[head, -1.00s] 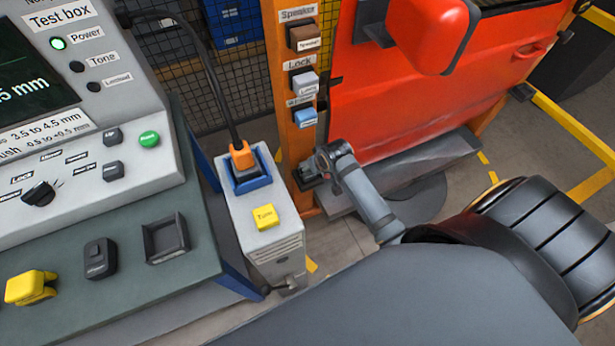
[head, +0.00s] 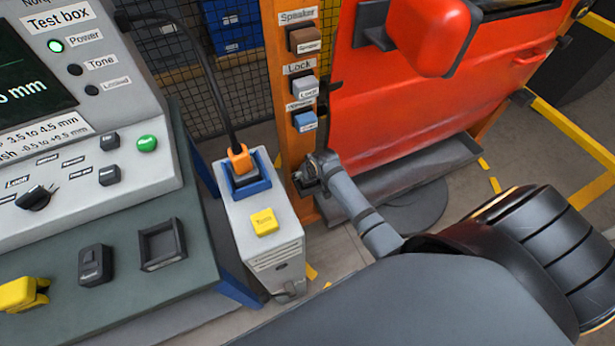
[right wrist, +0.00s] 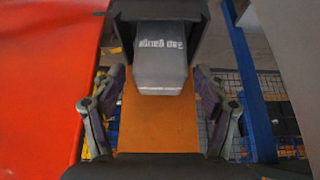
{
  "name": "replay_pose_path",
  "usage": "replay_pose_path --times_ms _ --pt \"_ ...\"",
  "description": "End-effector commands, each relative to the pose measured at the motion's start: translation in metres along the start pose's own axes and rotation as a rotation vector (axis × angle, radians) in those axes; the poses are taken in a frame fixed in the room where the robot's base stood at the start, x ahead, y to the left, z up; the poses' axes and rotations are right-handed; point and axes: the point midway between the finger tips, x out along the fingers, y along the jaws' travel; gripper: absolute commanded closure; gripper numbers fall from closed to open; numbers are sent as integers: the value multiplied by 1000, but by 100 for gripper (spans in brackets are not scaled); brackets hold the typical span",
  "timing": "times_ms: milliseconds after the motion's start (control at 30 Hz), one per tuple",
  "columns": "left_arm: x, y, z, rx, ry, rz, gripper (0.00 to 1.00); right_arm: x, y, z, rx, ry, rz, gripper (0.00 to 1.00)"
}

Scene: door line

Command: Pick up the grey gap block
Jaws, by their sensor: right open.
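In the head view, my right gripper (head: 312,172) is at the lower part of the orange post (head: 284,90) and the block cannot be made out there. My left gripper is not in view.
The red door (head: 410,100) stands right of the post, above a grey tray (head: 440,160). Labelled switches (head: 305,85) sit higher on the post. A white box with a yellow button (head: 264,222) and the test box bench (head: 205,255) are at left.

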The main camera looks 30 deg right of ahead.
Motion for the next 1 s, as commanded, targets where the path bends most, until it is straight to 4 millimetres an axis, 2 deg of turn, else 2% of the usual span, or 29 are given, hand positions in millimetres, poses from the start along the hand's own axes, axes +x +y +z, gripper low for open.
replay_pose_path --times_ms 67,267,800,1000 --pt "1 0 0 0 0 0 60 6 0 0 0 0 0 26" --pt "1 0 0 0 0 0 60 6 0 0 0 0 0 26" --pt "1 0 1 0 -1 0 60 5 0 0 0 1 0 99" --pt "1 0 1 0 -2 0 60 4 0 0 0 1 1 99"
